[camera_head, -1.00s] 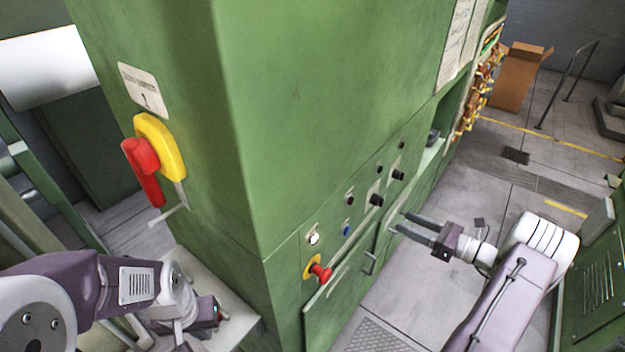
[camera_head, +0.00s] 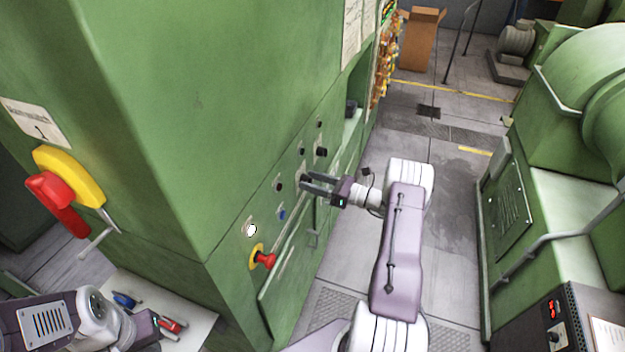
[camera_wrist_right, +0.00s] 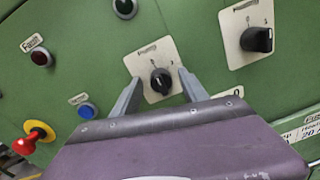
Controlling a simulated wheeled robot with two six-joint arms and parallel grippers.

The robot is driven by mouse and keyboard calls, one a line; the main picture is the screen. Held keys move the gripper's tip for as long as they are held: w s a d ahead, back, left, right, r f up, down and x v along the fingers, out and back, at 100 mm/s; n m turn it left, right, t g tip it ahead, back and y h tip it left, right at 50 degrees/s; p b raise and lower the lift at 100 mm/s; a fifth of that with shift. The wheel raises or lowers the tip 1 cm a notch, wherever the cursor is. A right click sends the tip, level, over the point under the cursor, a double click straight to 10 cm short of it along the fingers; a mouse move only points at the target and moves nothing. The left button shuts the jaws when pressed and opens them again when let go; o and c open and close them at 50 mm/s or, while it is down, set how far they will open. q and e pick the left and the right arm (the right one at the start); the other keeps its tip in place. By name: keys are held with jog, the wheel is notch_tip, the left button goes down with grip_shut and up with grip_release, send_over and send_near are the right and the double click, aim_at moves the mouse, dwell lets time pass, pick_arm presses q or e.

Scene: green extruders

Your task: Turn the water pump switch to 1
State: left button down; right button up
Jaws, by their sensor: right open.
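A black rotary switch (camera_wrist_right: 160,81) on a pale plate with 0 and 1 marks sits on the green panel in the right wrist view. Its label is too small to read, so I cannot tell for certain that it is the water pump switch. My right gripper (camera_wrist_right: 156,88) is open, with one finger on each side of this knob; contact is not clear. In the head view the right gripper (camera_head: 308,183) reaches the panel and partly hides the knob.
A second black switch (camera_wrist_right: 257,39) is up and right. A dark red button (camera_wrist_right: 41,57), blue button (camera_wrist_right: 86,111), green button (camera_wrist_right: 124,7) and red emergency stop (camera_wrist_right: 30,139) are nearby. A red-yellow main switch (camera_head: 62,190) is on the cabinet's left face.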

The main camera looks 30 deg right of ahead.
grip_shut()
jog(key=shift+m, duration=0.3)
jog(key=m, duration=1)
jog(key=shift+w+d+m+g, duration=0.1)
jog(key=shift+w+m+g, duration=0.05)
jog(key=shift+m+g, duration=0.2)
jog(key=shift+m, duration=0.25)
